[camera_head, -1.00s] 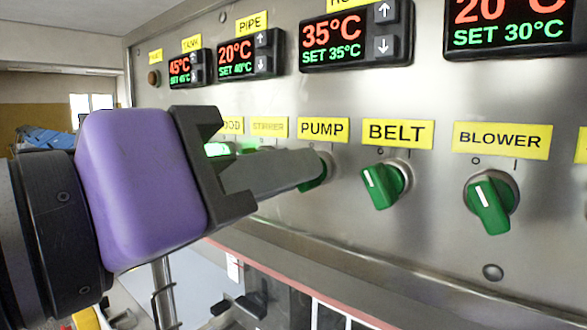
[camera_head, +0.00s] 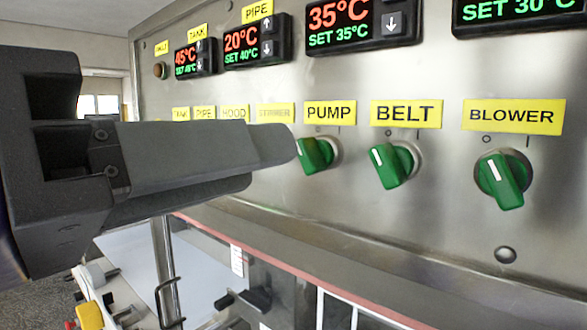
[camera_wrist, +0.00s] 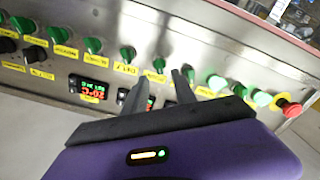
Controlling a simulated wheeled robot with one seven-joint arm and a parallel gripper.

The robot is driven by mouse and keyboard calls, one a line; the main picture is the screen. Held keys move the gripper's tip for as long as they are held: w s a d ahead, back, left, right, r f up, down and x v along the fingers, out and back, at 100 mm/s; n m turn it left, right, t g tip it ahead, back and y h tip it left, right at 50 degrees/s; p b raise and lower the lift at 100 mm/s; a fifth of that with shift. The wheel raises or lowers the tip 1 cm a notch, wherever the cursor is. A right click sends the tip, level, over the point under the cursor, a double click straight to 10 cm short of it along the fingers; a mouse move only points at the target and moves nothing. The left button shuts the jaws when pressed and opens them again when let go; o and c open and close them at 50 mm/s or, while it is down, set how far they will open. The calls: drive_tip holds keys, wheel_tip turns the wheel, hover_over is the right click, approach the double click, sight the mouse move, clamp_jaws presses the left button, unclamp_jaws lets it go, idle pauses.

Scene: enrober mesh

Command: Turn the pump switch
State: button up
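The pump switch (camera_head: 315,155) is a green knob under the yellow PUMP label (camera_head: 329,113) on the steel panel. Its white mark shows at its upper left, tilted like the belt switch's mark. My gripper (camera_head: 278,158) reaches in from the left, its fingertips just left of the pump switch. Whether they touch it I cannot tell. In the wrist view my gripper (camera_wrist: 161,80) has two dark fingers spread apart, with nothing held. A green knob (camera_wrist: 158,63) shows between and beyond the fingertips; I cannot tell which switch it is.
The green belt switch (camera_head: 394,165) and blower switch (camera_head: 502,180) are to the right. Temperature displays (camera_head: 365,25) run above. A red button (camera_wrist: 290,107) stands at the panel's end in the wrist view. A red-edged ledge (camera_head: 290,255) lies below the panel.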

drive_tip(key=v, duration=0.3)
